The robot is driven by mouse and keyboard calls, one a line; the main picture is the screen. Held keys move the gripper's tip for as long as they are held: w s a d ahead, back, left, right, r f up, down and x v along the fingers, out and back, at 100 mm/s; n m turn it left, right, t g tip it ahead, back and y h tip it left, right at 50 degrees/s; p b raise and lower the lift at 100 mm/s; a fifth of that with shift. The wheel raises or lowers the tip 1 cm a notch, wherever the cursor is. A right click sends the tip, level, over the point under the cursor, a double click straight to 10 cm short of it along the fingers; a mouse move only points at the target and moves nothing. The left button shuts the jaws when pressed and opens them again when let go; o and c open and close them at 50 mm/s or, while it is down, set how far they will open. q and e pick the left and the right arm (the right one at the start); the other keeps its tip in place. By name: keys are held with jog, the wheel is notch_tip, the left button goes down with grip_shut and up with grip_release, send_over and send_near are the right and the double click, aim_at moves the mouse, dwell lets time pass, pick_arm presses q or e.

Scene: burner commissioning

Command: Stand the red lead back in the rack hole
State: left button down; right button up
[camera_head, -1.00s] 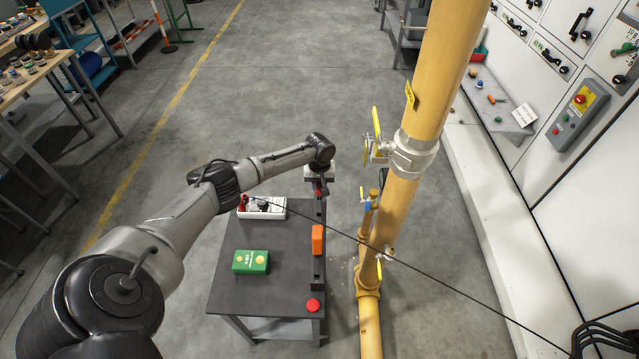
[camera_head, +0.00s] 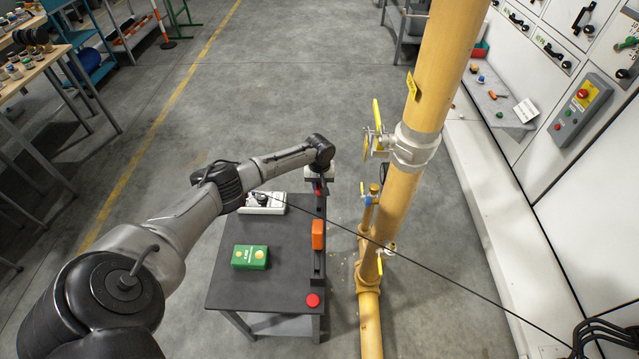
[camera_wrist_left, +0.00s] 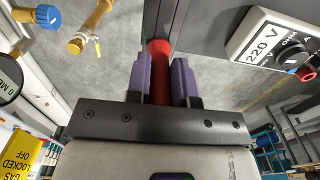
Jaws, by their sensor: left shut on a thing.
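My left gripper (camera_head: 318,188) is over the far end of the dark rack (camera_head: 318,266), which runs along the right edge of the small table (camera_head: 228,290). In the left wrist view, its two purple fingers (camera_wrist_left: 161,82) are shut on the red lead (camera_wrist_left: 160,58), a red cylinder pointing away from the wrist. Only a bit of red shows below the gripper in the head view. The lead's far end and the rack hole are hidden, so I cannot tell whether it is in the hole. My right gripper is not in view.
An orange block (camera_head: 318,235) stands on the rack, with a red round button (camera_head: 312,300) at the near end. A white meter box (camera_head: 268,209) and a green box (camera_head: 250,257) are on the table. Yellow pipework (camera_head: 402,190) with valves rises close to the right.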

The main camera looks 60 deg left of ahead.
pick_arm(q)
jog(key=c, duration=0.9)
grip_release()
jog(key=shift+f, duration=0.1)
notch_tip(320, 180, up, 12)
jog(key=p, duration=0.4)
jog(key=shift+r, duration=0.95)
